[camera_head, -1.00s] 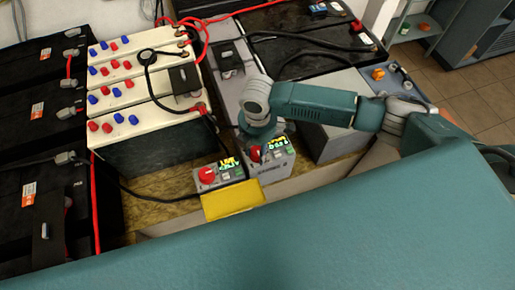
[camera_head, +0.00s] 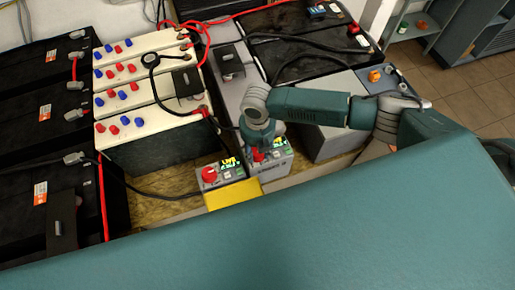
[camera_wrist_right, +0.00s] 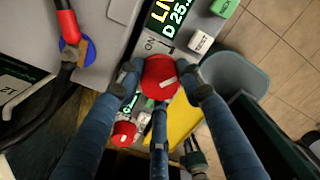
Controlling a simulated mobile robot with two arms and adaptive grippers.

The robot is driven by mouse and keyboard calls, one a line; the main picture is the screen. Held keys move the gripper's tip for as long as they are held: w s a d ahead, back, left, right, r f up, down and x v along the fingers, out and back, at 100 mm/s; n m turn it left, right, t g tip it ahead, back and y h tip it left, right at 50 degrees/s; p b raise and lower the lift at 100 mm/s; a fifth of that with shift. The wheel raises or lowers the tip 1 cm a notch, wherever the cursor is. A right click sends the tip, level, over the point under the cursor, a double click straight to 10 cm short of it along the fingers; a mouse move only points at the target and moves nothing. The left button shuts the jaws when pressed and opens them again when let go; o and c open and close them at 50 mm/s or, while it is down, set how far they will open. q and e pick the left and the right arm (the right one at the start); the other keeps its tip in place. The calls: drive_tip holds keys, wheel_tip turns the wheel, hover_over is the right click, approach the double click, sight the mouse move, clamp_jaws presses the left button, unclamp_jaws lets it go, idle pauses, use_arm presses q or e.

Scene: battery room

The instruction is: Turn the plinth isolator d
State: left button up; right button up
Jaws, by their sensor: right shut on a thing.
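The plinth isolator d is a grey box (camera_head: 281,164) with a red knob (camera_wrist_right: 161,76) and a lit display (camera_wrist_right: 170,17) reading "D 25" in part. My right gripper (camera_wrist_right: 160,80) is shut on that knob, its fingers spread around the rim. A small white mark shows on the knob's face, and an "ON" label is printed beside it. In the head view my right gripper (camera_head: 261,147) comes down over this box and partly hides the knob. My left gripper is not in view.
A second grey isolator box with a red knob (camera_head: 209,174) stands just left, and its knob also shows in the wrist view (camera_wrist_right: 124,132). A yellow block (camera_head: 234,194) lies in front. Black and white batteries (camera_head: 140,85) with cables stand at the left and behind.

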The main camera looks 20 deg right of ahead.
drive_tip(key=n, duration=0.7)
drive_tip(key=shift+w, duration=0.1)
idle(0.6)
drive_tip(key=o, duration=1.2)
wheel_tip(320, 180, up, 12)
drive_tip(key=shift+r, duration=0.1)
